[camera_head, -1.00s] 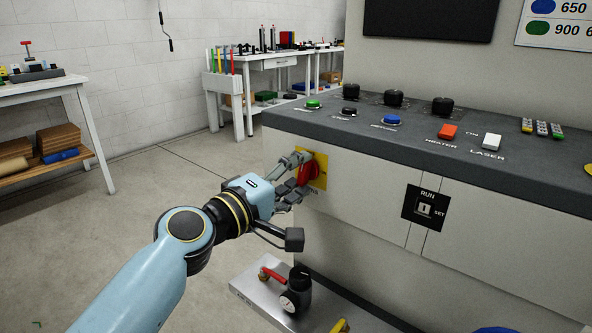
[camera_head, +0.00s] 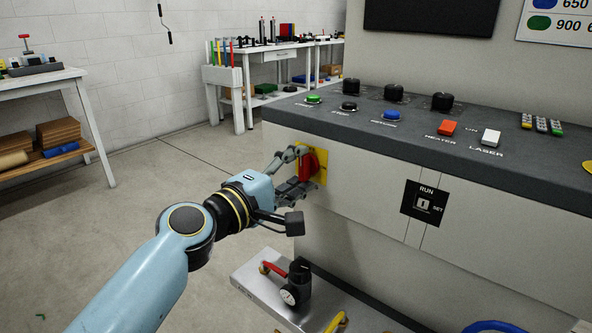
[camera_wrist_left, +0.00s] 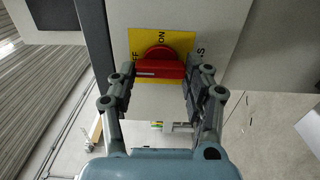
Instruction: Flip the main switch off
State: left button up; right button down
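The main switch is a red rotary handle (camera_head: 308,165) on a yellow plate (camera_head: 321,166), on the left end of the machine's front panel. In the left wrist view, the handle (camera_wrist_left: 160,69) lies crosswise on the plate (camera_wrist_left: 182,42). Its white mark points left, toward the side with the OFF lettering; ON is above. My left gripper (camera_head: 290,174) is at the switch, its fingers at both ends of the handle. In the left wrist view, the fingers (camera_wrist_left: 159,80) appear to touch it, with no clear gap. My right gripper is not in view.
The dark console ledge (camera_head: 440,155) with knobs and buttons juts out above the switch. A RUN/SET key switch (camera_head: 423,203) is to the right. Floor to the left is clear.

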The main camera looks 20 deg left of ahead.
pick_arm(q)
jog(key=o, duration=0.4)
jog(key=v, duration=1.2)
jog(key=shift+w, duration=0.1)
notch_tip(320, 180, down, 19)
jog(key=s+a+m+g+y, duration=0.1)
jog(key=s+a+g+y, duration=0.1)
jog(key=s+a+g, duration=0.15)
jog(key=s+a+f+m+g+y, duration=0.1)
jog(key=s+f+m+g, duration=0.15)
jog(key=s+f, duration=0.45)
jog(key=s+a+f+m+g+y, duration=0.1)
jog(key=s+f+g, duration=0.2)
jog(key=f, duration=0.8)
jog(key=s+a+f+m+g+y, duration=0.1)
jog(key=s+f, duration=0.4)
jog(key=s, duration=0.5)
jog(key=s+a+f+m+g+y, duration=0.1)
jog(key=s+f+m+g, duration=0.3)
jog(key=s, duration=0.6)
jog(key=s+a+f+m+g+y, duration=0.1)
jog(key=s+f+m, duration=0.4)
jog(key=s, duration=0.6)
jog(key=shift+a+f+g, duration=0.7)
jog(key=shift+a+g, duration=0.05)
jog(key=shift+g, duration=0.05)
